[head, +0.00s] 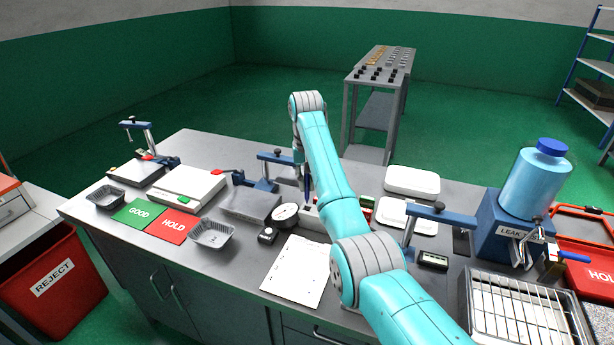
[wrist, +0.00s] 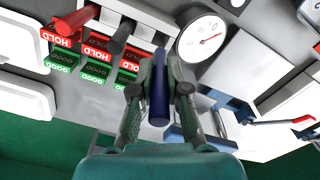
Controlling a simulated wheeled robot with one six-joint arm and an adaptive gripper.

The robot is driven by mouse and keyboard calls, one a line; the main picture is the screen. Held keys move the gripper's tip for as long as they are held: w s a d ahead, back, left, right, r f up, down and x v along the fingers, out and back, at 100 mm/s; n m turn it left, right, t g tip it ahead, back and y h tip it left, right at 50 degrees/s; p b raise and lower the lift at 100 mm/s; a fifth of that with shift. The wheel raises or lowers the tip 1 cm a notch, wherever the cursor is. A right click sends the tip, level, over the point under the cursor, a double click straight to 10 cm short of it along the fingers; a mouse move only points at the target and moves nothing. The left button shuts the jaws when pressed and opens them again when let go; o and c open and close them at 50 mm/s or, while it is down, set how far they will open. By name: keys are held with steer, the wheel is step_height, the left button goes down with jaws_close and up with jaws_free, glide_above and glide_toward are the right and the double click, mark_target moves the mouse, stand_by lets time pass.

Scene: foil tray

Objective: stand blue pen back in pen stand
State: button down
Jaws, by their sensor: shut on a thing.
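My gripper (wrist: 158,88) is shut on the blue pen (wrist: 158,105), which lies between its two fingers. In the head view the pen (head: 308,188) hangs roughly upright below the wrist. The pale pen stand (wrist: 143,14) is just beyond the pen's far end in the wrist view. A red pen (wrist: 77,19) and a dark pen (wrist: 121,36) show at the stand. In the head view the stand (head: 311,217) is partly hidden by my arm. I cannot tell whether the blue pen's lower end is inside the stand or above it.
A round dial gauge (wrist: 204,40) is close beside the stand. Red HOLD and green GOOD labelled blocks (wrist: 97,56) are on its other side. A paper sheet (head: 297,270) lies in front. White trays (head: 411,181) and a blue clamp (head: 440,216) are to the right.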

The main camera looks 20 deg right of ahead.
mark_target(307, 199)
steer(key=shift+f, duration=2.95)
steer(key=shift+f, duration=0.5)
steer(key=c, duration=1.1)
jaws_free()
steer(key=shift+r, duration=0.15)
steer(key=shift+r, duration=2.9)
